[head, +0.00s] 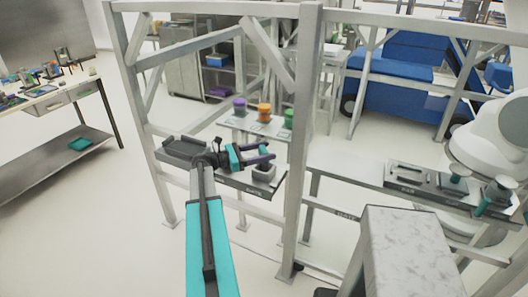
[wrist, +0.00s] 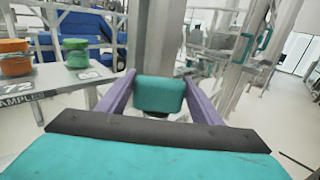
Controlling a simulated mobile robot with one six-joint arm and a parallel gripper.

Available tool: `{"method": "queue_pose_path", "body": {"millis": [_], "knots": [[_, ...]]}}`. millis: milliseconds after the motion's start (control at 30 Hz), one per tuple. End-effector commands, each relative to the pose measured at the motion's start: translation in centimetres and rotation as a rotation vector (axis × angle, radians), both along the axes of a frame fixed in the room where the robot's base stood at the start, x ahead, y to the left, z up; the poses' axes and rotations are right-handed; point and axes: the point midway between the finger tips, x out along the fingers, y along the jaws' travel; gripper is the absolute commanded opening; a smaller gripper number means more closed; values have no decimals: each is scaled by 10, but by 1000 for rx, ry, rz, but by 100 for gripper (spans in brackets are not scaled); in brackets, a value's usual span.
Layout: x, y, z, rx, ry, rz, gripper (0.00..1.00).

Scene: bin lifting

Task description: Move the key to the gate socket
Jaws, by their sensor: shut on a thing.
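My gripper (head: 268,150) is shut on the key (wrist: 160,94), a teal block between the two purple fingers in the wrist view (wrist: 160,84). A pale grey block (head: 264,174), which looks like the gate socket, stands at the right end of the dark labelled shelf (head: 232,180). In the head view my gripper is close above and beside this block; I cannot tell whether the key touches it. The lower part of the key is hidden in the wrist view.
Grey frame posts (head: 300,150) stand just right of my gripper. A table (head: 240,122) with purple, orange and green containers (head: 264,112) is behind it. A right-hand shelf (head: 350,170) holds a dark panel (head: 420,180) and teal-handled pieces (head: 495,192). A grey pedestal (head: 405,240) stands front right.

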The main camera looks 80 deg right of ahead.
Motion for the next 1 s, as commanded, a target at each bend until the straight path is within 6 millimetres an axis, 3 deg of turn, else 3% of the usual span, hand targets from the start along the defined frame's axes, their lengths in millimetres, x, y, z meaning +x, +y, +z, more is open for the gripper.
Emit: {"method": "queue_pose_path", "body": {"millis": [1000], "knots": [[0, 0, -13, -1, 1, 0, 31]]}}
